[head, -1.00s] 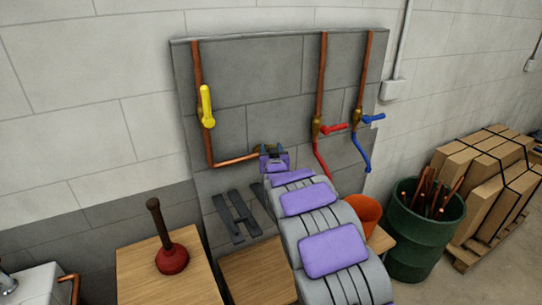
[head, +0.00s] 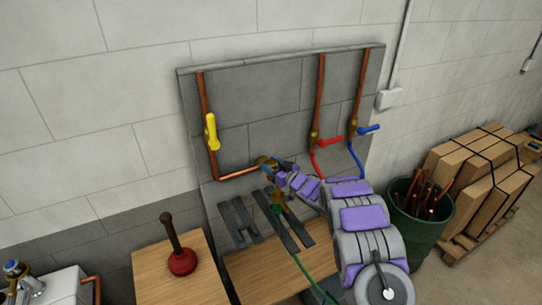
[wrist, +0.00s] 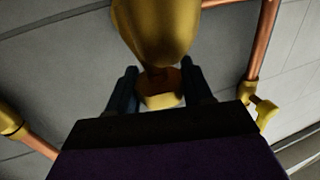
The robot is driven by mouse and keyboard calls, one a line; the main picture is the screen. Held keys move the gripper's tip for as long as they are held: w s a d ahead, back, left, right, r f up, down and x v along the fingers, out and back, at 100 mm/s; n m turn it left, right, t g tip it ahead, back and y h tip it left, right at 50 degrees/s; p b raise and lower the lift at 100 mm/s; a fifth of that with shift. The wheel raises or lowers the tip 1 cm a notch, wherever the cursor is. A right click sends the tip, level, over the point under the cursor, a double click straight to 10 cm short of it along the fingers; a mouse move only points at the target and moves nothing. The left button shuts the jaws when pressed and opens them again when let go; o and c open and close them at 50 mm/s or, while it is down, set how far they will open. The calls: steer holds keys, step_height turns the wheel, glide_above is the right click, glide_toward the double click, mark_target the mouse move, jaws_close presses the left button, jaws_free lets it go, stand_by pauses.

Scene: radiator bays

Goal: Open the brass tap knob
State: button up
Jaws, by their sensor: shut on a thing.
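The brass tap (head: 262,161) sits at the right end of the low copper pipe on the grey wall panel. My gripper (head: 274,165) is at this tap, reaching in from the lower right, and partly hides it. In the wrist view the rounded brass body (wrist: 157,30) fills the top. Just below it, a smaller brass knob part (wrist: 160,92) shows between the two dark fingers of my gripper (wrist: 161,88), which is shut on it. The knob's lower side is hidden by my gripper. How far the knob is turned cannot be told.
Yellow (head: 211,132), red (head: 330,141) and blue (head: 368,128) lever valves are on the panel. Dark rails (head: 240,222) and a green hose (head: 300,265) are below the tap. A red plunger (head: 181,260) stands on a wooden top. A green barrel (head: 418,225) stands right.

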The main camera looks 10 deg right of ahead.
steer(key=shift+w+d+r+n+y+p, duration=0.1)
steer(key=shift+r+n+y+p, duration=0.15)
steer(key=shift+r+y+p, duration=0.15)
steer(key=shift+w+d+r+n+y+p, duration=0.1)
steer(key=shift+r+n+y+p, duration=0.15)
steer(key=shift+p, duration=0.25)
steer(key=shift+n+g+y+p, duration=0.3)
steer(key=shift+g+p, duration=0.1)
steer(key=shift+g, duration=0.1)
steer(key=o, duration=0.8)
steer(key=shift+a, duration=0.1)
steer(key=shift+c, duration=0.2)
steer(key=shift+o, duration=1.4)
steer(key=shift+w+f, duration=0.1)
steer(key=shift+w, duration=0.1)
steer(key=shift+s, duration=0.1)
steer(key=shift+s+a, duration=0.1)
